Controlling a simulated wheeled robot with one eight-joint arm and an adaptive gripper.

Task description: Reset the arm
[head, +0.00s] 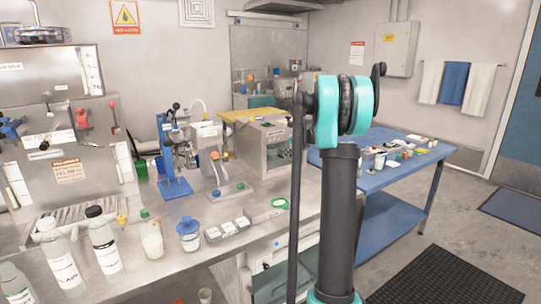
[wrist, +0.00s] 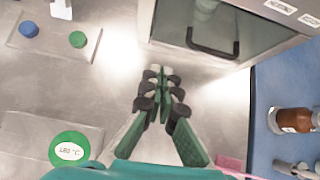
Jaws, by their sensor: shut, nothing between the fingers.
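My arm (head: 341,200) stands upright in the middle of the head view, with a dark link and a teal joint at its top. My gripper (wrist: 160,76) shows in the wrist view, its dark green and black fingers brought together at the tips with nothing between them. It points down over the bare steel counter (wrist: 105,85), in front of a steel cabinet with a black handle (wrist: 213,48). The height of the fingertips above the counter is hard to tell. In the head view I cannot make out the gripper.
Bottles (head: 103,240) line the counter's front left. A green-lidded container (wrist: 70,150) is near the gripper. A blue bench (head: 378,182) holds small items at right.

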